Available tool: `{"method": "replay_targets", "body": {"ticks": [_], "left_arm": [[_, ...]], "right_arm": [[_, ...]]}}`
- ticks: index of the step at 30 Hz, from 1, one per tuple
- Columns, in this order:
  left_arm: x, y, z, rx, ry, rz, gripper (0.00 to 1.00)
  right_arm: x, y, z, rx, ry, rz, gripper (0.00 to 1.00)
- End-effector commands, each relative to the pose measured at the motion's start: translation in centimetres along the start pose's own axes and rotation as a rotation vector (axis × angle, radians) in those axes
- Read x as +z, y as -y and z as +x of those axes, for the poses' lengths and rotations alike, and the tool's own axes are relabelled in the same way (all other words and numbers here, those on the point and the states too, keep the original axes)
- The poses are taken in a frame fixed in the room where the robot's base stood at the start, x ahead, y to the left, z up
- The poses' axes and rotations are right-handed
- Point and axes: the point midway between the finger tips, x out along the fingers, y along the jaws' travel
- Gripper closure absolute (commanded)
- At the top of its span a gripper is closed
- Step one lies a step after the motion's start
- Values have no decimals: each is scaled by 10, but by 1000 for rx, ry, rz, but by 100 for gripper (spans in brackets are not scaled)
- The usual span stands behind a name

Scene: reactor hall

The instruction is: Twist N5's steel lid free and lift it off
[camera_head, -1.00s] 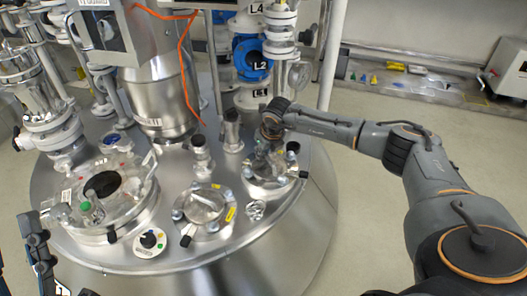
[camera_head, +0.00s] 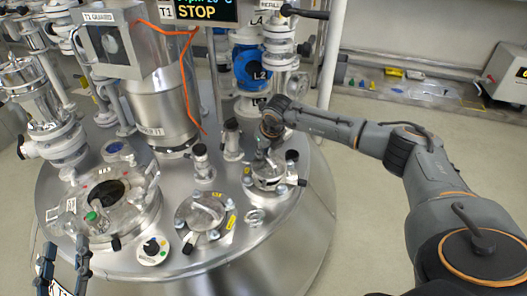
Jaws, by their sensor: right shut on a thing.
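My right gripper (camera_head: 267,150) reaches down onto a small nozzle at the right of the steel vessel top. It is shut on a steel lid (camera_head: 268,172) there, which I take to be N5's; its number is too small to read. The lid appears seated on its nozzle, with clamp knobs around it, and the gripper partly hides it. My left gripper (camera_head: 64,266) is at the lower left, in front of the vessel.
Another round lid (camera_head: 200,212) with clamps lies left of the held one. A loose-looking ring (camera_head: 255,217) lies near it. A glass-covered manway (camera_head: 105,200) is at the left. Short capped stubs (camera_head: 231,138) and a blue valve (camera_head: 250,68) stand behind.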

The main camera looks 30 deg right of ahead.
Motion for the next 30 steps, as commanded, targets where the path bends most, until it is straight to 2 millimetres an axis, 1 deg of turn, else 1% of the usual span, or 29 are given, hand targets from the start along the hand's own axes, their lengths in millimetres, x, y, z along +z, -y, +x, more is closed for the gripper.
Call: {"method": "replay_targets", "body": {"ticks": [1, 9, 15, 26, 29, 30], "left_arm": [[4, 1, 0, -2, 33, 1, 60], [36, 5, -8, -12, 214, 4, 60], [53, 8, -15, -18, 312, 6, 60], [56, 8, -16, -19, 324, 6, 60], [56, 8, -16, -19, 323, 6, 60], [56, 8, -16, -19, 323, 6, 60]], "right_arm": [[3, 0, -4, 0, 3, 0, 100], [6, 1, -14, 0, 3, 1, 100], [8, 1, -18, 0, 3, 1, 100], [9, 1, -18, 4, 5, -7, 100], [6, -6, -21, 28, 8, -63, 100], [5, -11, -23, 46, 11, -108, 100]]}}
